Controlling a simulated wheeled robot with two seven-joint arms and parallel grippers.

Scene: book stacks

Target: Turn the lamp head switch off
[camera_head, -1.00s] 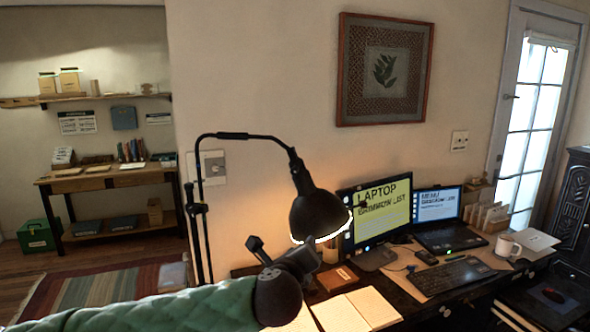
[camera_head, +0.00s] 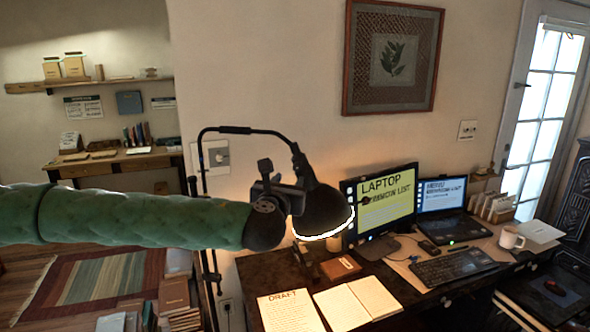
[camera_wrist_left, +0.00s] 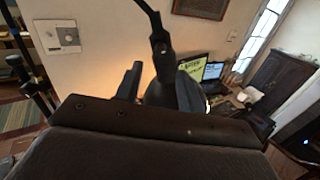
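The black desk lamp head (camera_head: 326,212) hangs from its curved arm above the desk, and its lower rim glows. My left gripper (camera_head: 298,198) is right at the left side of the lamp head in the head view and overlaps it. In the left wrist view the lamp head (camera_wrist_left: 163,88) stands between the two fingers of my left gripper (camera_wrist_left: 155,85), which are apart. I cannot tell whether a finger touches it. The lamp's switch cannot be made out. My right gripper is not in view.
A monitor (camera_head: 383,205) and a laptop (camera_head: 444,205) stand right of the lamp. Open papers (camera_head: 357,302) lie on the desk below it. The lamp's thin pole (camera_head: 205,215) rises on the left near a wall switch (camera_head: 217,156). Stacked books (camera_head: 177,300) stand at lower left.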

